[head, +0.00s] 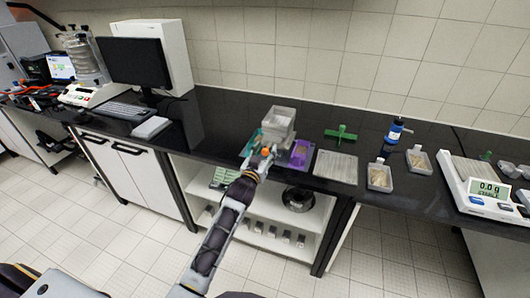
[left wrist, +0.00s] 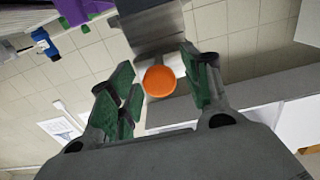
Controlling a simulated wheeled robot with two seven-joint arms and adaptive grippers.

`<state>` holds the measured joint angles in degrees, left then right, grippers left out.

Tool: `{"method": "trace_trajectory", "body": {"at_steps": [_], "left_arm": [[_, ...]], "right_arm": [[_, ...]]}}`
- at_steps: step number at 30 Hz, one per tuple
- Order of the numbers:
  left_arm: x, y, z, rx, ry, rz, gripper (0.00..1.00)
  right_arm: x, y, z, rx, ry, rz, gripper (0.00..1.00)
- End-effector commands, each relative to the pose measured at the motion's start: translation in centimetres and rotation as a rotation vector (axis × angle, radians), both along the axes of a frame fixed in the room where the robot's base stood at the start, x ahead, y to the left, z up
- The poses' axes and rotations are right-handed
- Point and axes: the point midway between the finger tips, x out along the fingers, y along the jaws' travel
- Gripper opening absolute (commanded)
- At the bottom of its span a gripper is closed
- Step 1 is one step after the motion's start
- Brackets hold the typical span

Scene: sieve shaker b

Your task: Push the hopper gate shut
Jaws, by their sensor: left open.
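The hopper (head: 278,122) is a grey box-shaped bin on the black bench, near the middle of the head view. A round orange knob (left wrist: 159,81) shows in the left wrist view, in front of a grey metal part (left wrist: 150,28); it looks like the gate's handle. The knob also shows small in the head view (head: 266,151). My left gripper (head: 260,157) is at the front of the hopper. In the left wrist view its green-padded fingers are open, one on each side of the knob; contact is unclear. How far the gate stands open cannot be seen. My right gripper is out of view.
A purple piece (head: 300,153) lies right of the hopper, then a grey tray (head: 336,167) and a green handled tool (head: 341,134). Two sample trays, a blue bottle (head: 395,131) and a balance (head: 490,190) stand further right. The bench left of the hopper is mostly clear.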

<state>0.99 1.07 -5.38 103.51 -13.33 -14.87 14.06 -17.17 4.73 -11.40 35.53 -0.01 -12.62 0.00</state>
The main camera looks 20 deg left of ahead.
Motion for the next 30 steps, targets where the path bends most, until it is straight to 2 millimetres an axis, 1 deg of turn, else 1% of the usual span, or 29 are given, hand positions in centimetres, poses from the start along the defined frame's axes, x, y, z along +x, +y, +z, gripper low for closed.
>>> {"method": "trace_trajectory", "body": {"at_steps": [3, 4, 12, 15, 23, 26, 30], "left_arm": [[0.0, 0.0, 0.0, 0.0, 0.0, 0.0, 0.48], [0.0, 0.0, 0.0, 0.0, 0.0, 0.0, 0.46], [0.0, 0.0, 0.0, 0.0, 0.0, 0.0, 0.11], [0.0, 0.0, 0.0, 0.0, 0.0, 0.0, 0.0], [0.1, 0.0, 0.0, 0.0, 0.0, 0.0, 0.0], [0.5, 0.0, 0.0, 0.0, -0.001, 0.0, 0.0], [1.7, 0.0, 0.0, 0.0, -0.001, 0.0, 0.0]], "right_arm": [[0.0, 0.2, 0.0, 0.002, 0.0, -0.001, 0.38], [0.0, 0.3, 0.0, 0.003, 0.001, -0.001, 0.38], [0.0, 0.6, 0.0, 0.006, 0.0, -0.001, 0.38], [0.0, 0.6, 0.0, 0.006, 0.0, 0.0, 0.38], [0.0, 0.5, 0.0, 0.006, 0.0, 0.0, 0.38], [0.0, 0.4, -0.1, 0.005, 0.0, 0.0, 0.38], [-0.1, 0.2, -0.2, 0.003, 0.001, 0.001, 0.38]]}}
